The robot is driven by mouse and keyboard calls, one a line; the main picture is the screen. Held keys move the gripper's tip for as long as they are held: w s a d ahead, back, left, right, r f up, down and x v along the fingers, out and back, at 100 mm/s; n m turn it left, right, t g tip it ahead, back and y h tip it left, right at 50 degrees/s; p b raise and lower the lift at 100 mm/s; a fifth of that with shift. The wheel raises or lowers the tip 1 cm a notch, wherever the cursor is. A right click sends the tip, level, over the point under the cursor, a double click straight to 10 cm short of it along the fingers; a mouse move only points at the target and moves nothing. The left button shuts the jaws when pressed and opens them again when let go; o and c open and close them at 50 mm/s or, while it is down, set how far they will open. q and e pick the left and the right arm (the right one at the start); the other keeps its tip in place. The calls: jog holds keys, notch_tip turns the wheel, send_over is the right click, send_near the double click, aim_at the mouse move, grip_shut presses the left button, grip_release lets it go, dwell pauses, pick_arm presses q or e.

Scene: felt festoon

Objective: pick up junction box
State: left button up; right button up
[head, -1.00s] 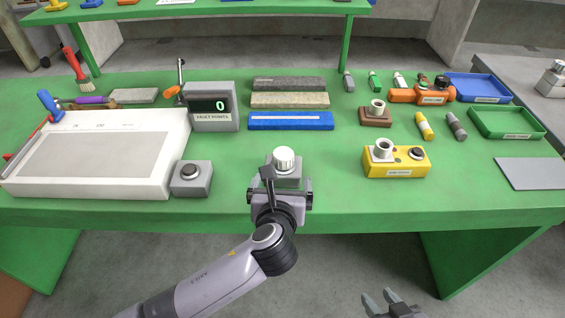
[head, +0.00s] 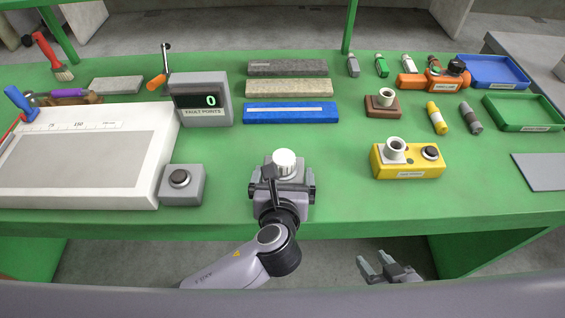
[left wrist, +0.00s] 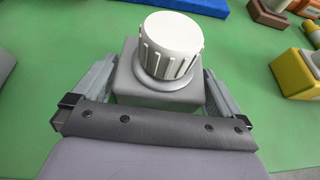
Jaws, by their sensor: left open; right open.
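A small grey box with a white ribbed knob (head: 285,162) stands near the table's front edge; it also shows in the left wrist view (left wrist: 171,48). My left gripper (head: 283,180) is open, with one finger on each side of this box; whether they touch it I cannot tell. The gripper hides the box's lower front. My right gripper (head: 374,264) is open and empty, in front of the table and below its top. A yellow box (head: 408,172) with a socket and a black button stands to the right. No readable label tells me which one is the junction box.
A fault-points display (head: 200,100), several bars, a brown block (head: 382,107) and green tray (head: 525,112) stand behind. Green table surface is clear around the gripper.

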aim_at(283, 163)
pick_arm(q)
jog(key=shift+s, duration=0.1)
jog(key=c, duration=0.8)
jog(key=shift+r, duration=0.15)
notch_tip(283, 163, up, 20)
jog(key=shift+f, duration=0.1)
notch_tip(283, 163, down, 20)
jog(key=b, duration=0.6)
jog(key=shift+f, duration=0.1)
dwell(1.1)
